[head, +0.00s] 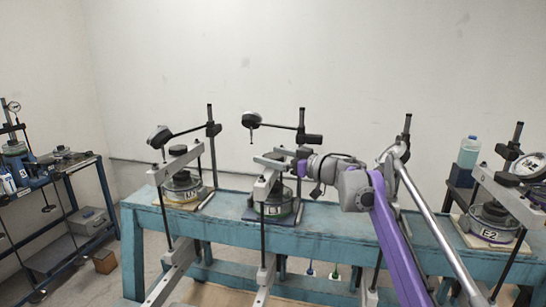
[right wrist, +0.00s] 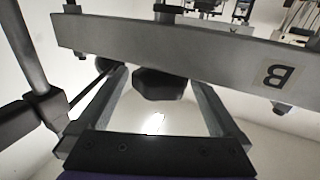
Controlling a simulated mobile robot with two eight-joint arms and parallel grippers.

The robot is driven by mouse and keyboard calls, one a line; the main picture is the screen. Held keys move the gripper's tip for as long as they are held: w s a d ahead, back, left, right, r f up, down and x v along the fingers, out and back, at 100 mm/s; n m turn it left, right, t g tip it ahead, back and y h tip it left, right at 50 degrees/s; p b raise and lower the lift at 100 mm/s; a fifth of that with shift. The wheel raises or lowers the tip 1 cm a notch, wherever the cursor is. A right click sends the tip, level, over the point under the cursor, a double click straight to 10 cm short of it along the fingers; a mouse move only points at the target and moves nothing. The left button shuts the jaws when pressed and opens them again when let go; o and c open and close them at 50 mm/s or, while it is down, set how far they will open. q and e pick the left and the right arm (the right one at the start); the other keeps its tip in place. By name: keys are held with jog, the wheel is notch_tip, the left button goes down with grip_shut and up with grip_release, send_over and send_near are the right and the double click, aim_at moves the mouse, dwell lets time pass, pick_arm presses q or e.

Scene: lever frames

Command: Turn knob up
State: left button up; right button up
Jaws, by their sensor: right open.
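My right gripper (head: 284,163) reaches in from the right to the top of the middle lever frame, and its fingers point left. In the right wrist view its two grey fingers (right wrist: 158,76) are open. A dark faceted knob (right wrist: 158,84) shows between their far ends, with a gap on each side. The knob sits by a grey beam (right wrist: 180,50) marked B, which crosses the view and partly hides it. In the head view the gripper covers much of this frame's top, and I cannot make out the knob there clearly. My left gripper is not in view.
The frames stand on a teal bench (head: 140,215). The left frame has a black knob (head: 178,150) on its beam. Another frame (head: 492,222), a blue bottle (head: 468,152) and a dial gauge (head: 528,166) are at the right. A dark shelf (head: 60,178) stands far left.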

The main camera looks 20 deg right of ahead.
aim_at(273, 155)
notch_tip(273, 155, up, 10)
jog(key=shift+p, duration=1.2)
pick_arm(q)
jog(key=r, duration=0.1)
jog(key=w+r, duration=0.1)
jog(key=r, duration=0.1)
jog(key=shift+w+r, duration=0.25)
